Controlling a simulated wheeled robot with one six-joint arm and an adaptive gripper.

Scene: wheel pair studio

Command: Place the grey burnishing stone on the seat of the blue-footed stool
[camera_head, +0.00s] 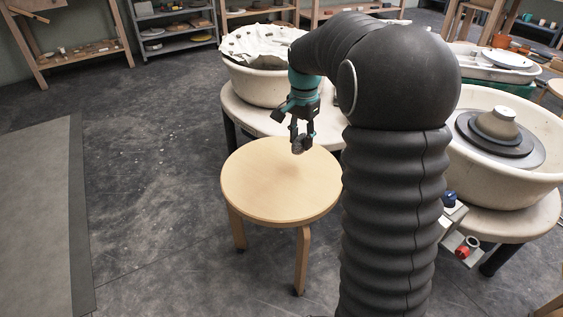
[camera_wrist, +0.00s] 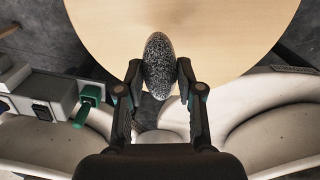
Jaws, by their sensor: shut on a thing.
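The grey burnishing stone (camera_wrist: 159,66) is a speckled dark grey oval, gripped between the two fingertips of my gripper (camera_wrist: 159,82) in the wrist view. In the head view the stone (camera_head: 299,146) hangs below my gripper (camera_head: 302,138), over the right back part of a round pale wooden stool seat (camera_head: 265,190). It appears to be above the seat; the gap is hard to judge. The seat also fills the top of the wrist view (camera_wrist: 220,25). The stool's visible feet look dark, and I cannot make out blue on them. The seat is otherwise bare.
A pottery wheel with a cream basin (camera_head: 252,84) stands behind the stool, a cloth-like white cover on it. Another wheel (camera_head: 543,140) stands at the right, with a grey form on its head. Shelves (camera_head: 176,30) line the back. The floor at left is open, with a grey mat (camera_head: 40,220).

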